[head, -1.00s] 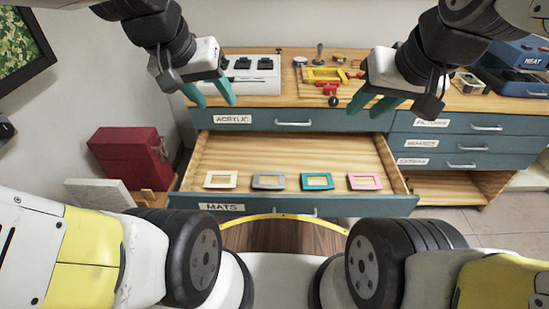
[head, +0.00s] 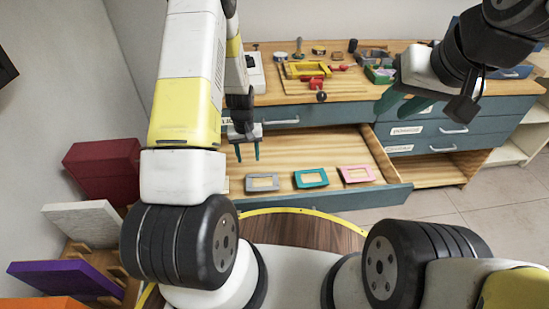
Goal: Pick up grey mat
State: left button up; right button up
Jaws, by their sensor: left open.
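The grey mat (head: 262,189) is a small frame with an open window, lying flat in the open wooden drawer (head: 300,150). It is left of the teal mat (head: 311,186) and the pink mat (head: 356,180). My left gripper (head: 248,158) points down above the drawer, a little behind the grey mat, with its teal fingers apart and empty. My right gripper (head: 401,106) hangs at the right in front of the worktop, fingers apart and empty. My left arm hides most of the white mat.
The worktop (head: 285,92) behind holds several tools and a yellow frame (head: 308,71). A red box (head: 103,170), a white panel (head: 82,222) and a purple panel (head: 65,280) stand at the left. Drawer floor behind the mats is clear.

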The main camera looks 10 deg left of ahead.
aim_at(249, 182)
pick_arm(q)
jog(key=f, duration=1.2)
jog(key=shift+s+a+f, duration=0.15)
jog(key=shift+a+f, duration=0.1)
jog(key=shift+a, duration=0.05)
grip_shut()
